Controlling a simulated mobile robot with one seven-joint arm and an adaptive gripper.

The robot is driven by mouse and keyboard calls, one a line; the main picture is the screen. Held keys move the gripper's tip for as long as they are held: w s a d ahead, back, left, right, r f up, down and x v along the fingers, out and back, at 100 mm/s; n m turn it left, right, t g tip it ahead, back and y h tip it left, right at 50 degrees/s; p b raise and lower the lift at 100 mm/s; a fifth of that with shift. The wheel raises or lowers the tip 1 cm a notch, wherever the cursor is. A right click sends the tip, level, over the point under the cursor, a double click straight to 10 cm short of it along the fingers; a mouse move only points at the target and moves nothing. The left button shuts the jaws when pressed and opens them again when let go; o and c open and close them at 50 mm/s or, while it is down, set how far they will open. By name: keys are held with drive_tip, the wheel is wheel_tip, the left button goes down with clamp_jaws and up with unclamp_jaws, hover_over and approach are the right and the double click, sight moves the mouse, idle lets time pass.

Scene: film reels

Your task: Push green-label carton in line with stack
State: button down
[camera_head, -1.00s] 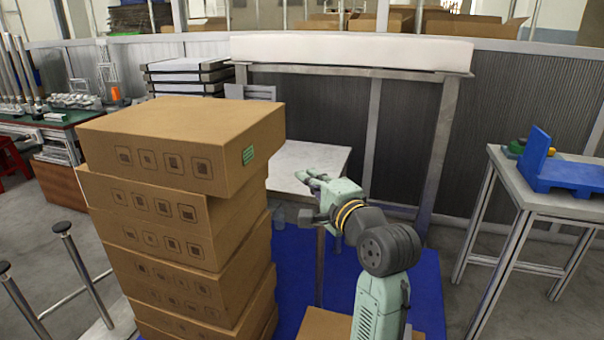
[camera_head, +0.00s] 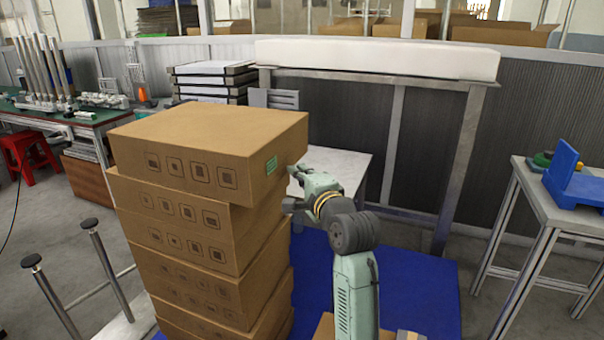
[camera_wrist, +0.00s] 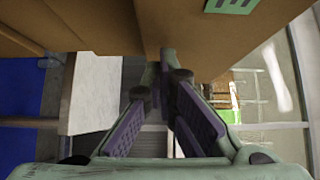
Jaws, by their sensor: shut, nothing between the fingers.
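The green-label carton (camera_head: 190,165) is the top box of a tall stack of brown cartons (camera_head: 185,290). It sits out of line with the carton below and overhangs at the right. Its green label (camera_head: 271,165) is on its right side face; the label also shows at the top of the wrist view (camera_wrist: 232,4). My gripper (camera_head: 297,172) is at that right side, near the label, with its fingers pointing at the carton. In the wrist view the fingertips (camera_wrist: 167,72) converge, shut and empty, close under the cardboard. I cannot tell whether they touch it.
A white-topped table (camera_head: 340,170) stands behind my gripper, over a blue floor mat (camera_head: 425,290). A metal table with a blue fixture (camera_head: 575,185) is at the right. Black-capped posts (camera_head: 88,225) stand left of the stack.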

sight(281, 173)
drive_tip(key=a+p, duration=0.1)
drive_tip(key=w+a+p, duration=0.1)
drive_tip(key=a, duration=0.1)
drive_tip(key=w+a+p, duration=0.1)
drive_tip(key=a, duration=0.1)
drive_tip(key=shift+a+r, duration=0.15)
drive_tip(key=shift+r, duration=0.05)
drive_tip(key=shift+w+a+f, duration=0.2)
drive_tip(key=shift+a, duration=0.15)
drive_tip(key=shift+d, duration=0.1)
